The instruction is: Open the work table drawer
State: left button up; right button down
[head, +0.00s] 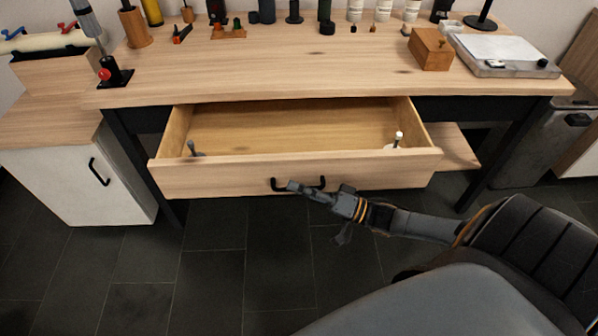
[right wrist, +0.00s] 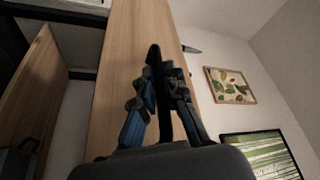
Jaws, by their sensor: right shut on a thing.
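The work table drawer (head: 200,180) is pulled well out from under the table top (head: 300,80), with its inside showing. Its wooden front also shows in the right wrist view (right wrist: 120,60). A black bar handle (head: 277,183) is fixed to the middle of the front. My right gripper (head: 295,187) is at the handle and shut on it, with the arm coming from the lower right. It also shows in the right wrist view (right wrist: 157,75), where its fingers hide most of the handle. My left gripper is not in view.
A white cabinet (head: 70,185) stands at left. A wooden box (head: 430,50) and several tools are on the table top. The dark tiled floor (head: 210,280) before the drawer is clear at left.

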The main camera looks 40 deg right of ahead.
jog(key=shift+s, duration=0.1)
dwell(0.3)
jog(key=c, duration=1.7)
grip_release()
jog(key=v, duration=1.2)
jog(key=shift+f, duration=0.1)
